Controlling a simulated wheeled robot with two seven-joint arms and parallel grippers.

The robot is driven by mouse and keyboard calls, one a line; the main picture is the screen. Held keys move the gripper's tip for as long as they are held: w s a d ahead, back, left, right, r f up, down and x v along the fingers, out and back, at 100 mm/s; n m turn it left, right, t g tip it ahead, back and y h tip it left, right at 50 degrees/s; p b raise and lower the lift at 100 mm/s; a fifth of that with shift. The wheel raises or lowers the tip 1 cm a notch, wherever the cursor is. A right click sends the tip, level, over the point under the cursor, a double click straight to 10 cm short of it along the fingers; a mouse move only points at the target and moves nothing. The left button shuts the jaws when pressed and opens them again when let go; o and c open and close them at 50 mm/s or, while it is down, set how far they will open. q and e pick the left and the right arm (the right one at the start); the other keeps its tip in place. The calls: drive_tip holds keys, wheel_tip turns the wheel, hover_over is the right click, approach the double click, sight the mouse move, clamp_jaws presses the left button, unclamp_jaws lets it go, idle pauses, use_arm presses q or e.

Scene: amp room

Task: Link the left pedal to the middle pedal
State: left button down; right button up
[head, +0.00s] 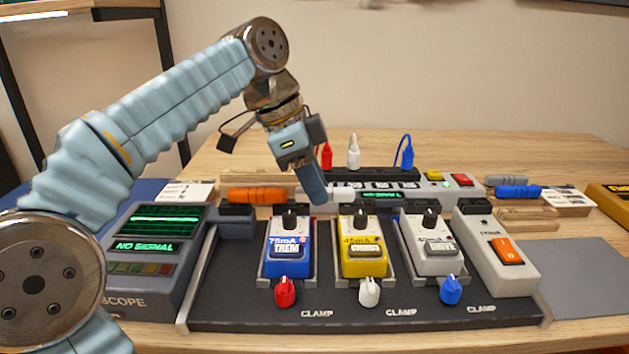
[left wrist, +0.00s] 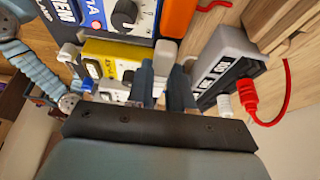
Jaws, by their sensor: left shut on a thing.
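The left pedal (head: 288,250) is blue and the middle pedal (head: 364,250) is yellow; they stand side by side on a dark board. The yellow pedal also shows in the left wrist view (left wrist: 113,52), with the blue one (left wrist: 120,14) above it. My left gripper (head: 318,194) points down behind these two pedals and is shut on a pale white piece (head: 338,197), partly hidden by the fingers. In the left wrist view the white piece (left wrist: 165,57) shows at the fingertips (left wrist: 168,78). An orange link (head: 256,196) lies just left of it. My right gripper is out of view.
A white pedal (head: 431,247) and a switch box (head: 495,252) stand to the right. An oscilloscope (head: 150,255) is at the left. Behind is a power unit (head: 440,188) with red, white and blue plugs. Grey and blue links (head: 518,192) lie at the right.

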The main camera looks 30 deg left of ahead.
use_arm(q)
drive_tip(key=c, duration=0.5)
unclamp_jaws()
drive_tip(key=shift+c, duration=0.2)
drive_tip(key=shift+r, duration=0.1)
wheel_tip(320, 180, up, 2)
drive_tip(key=p, duration=0.2)
drive_tip(key=shift+r+p, duration=0.25)
drive_tip(key=shift+p, duration=0.05)
drive_tip(key=shift+r+p, duration=0.75)
drive_tip(key=shift+r, duration=1.4)
